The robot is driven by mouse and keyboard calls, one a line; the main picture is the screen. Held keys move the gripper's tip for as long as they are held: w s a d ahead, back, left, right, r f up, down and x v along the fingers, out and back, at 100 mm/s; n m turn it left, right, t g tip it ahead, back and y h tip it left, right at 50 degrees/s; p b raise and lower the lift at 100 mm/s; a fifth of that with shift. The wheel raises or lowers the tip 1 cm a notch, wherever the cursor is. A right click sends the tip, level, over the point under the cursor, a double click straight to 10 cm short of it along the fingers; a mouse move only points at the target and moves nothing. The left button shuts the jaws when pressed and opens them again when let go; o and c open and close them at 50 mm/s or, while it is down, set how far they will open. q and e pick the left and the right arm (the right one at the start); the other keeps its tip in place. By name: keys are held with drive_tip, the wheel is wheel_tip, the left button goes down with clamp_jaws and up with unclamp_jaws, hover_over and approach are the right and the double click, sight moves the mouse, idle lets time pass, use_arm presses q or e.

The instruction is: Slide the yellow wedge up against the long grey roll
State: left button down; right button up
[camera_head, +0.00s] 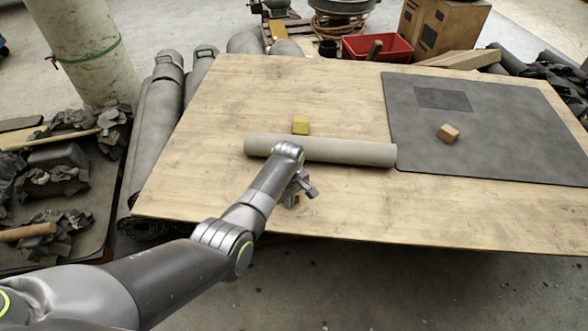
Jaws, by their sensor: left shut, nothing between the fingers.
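The long grey roll (345,151) lies across the wooden table, with its right end at the dark mat's left edge. The left gripper is shut and empty, low on the near side of the roll. My left arm hides part of the roll. My right gripper is not in view.
A dark mat (520,135) with a darker patch covers the table's right side, and an orange-brown block (448,133) sits on it. A red bin (378,47) stands beyond the far edge. The wooden table (235,90) is bare at back left and front right.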

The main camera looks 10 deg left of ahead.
use_arm(q)
drive_tip(key=shift+w+b, duration=1.1)
drive_tip(key=shift+b, duration=0.15)
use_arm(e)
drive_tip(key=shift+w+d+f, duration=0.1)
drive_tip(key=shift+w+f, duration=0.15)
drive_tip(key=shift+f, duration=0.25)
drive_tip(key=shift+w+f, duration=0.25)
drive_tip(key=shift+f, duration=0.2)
use_arm(q)
drive_tip(key=shift+w+b, duration=1.2)
drive_tip(key=shift+b, duration=0.5)
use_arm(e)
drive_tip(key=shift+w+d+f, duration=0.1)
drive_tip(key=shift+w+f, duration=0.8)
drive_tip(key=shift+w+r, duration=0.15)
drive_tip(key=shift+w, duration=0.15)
use_arm(q)
drive_tip(key=shift+w+b, duration=0.35)
drive_tip(key=shift+b, duration=0.15)
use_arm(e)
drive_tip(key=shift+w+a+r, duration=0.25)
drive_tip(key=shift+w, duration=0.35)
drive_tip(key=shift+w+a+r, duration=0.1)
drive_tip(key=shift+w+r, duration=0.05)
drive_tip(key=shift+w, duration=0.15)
